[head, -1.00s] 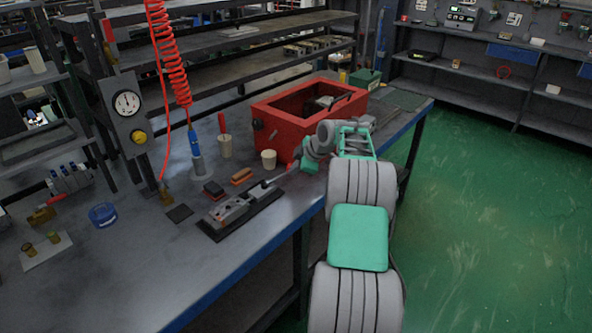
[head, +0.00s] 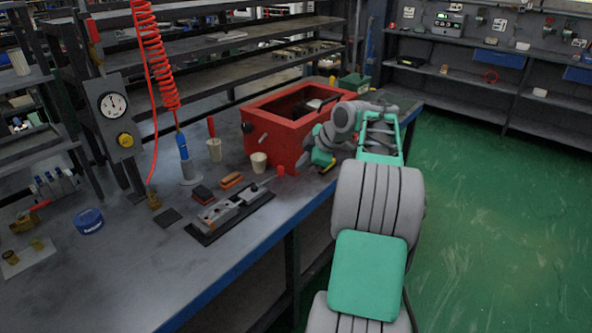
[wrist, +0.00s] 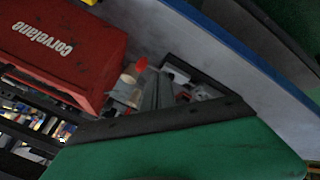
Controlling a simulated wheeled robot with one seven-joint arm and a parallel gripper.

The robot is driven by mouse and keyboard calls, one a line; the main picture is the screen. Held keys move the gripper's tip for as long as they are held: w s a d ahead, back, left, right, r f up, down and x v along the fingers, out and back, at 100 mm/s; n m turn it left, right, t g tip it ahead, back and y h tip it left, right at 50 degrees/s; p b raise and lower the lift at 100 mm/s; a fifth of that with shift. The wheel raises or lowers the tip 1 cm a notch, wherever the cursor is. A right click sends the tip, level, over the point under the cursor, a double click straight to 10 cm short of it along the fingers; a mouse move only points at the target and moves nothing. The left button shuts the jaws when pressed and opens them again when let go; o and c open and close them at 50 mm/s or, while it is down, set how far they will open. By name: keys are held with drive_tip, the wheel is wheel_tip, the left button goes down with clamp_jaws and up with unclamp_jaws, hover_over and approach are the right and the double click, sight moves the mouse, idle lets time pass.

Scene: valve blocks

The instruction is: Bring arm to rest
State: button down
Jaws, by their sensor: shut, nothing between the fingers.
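My gripper (head: 306,158) is at the right of the bench, against the view of the red box's near right side, with its fingers partly hard to make out. In the wrist view its grey fingers (wrist: 156,92) are together with nothing between them. The valve block (head: 233,207) lies on a dark base plate on the bench, to the left of and below my gripper in the head view.
A red box (head: 287,145) stands close behind my gripper; it also shows in the wrist view (wrist: 62,48). A cream cup (head: 259,162), a blue dish (head: 89,221) and a blue-grey tool on a red coiled hose (head: 153,50) stand on the bench. Green floor at right is free.

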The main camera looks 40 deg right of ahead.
idle(0.4)
drive_tip(key=s+f+m+g, duration=0.3)
drive_tip(key=s+f+m, duration=0.6)
drive_tip(key=f+m, duration=0.35)
drive_tip(key=s+a+f+m+g, duration=0.25)
drive_tip(key=s+a+m, duration=0.25)
drive_tip(key=s+a, duration=0.3)
drive_tip(key=s+a+r+n+g+h+p, duration=0.1)
drive_tip(key=s+a+r+p, duration=0.1)
drive_tip(key=s+a, duration=0.35)
drive_tip(key=s+a+r+g+p, duration=0.1)
drive_tip(key=s+a+r+p, duration=0.15)
drive_tip(key=a, duration=0.55)
drive_tip(key=w+a+r+n+t+p, duration=0.1)
drive_tip(key=a+r+n, duration=0.1)
drive_tip(key=a+r, duration=0.3)
drive_tip(key=w+a+r+n+t+p, duration=0.1)
drive_tip(key=w+a+r+n+t, duration=0.1)
drive_tip(key=a+r, duration=0.3)
drive_tip(key=shift+a+n, duration=0.75)
drive_tip(key=shift+a, duration=0.35)
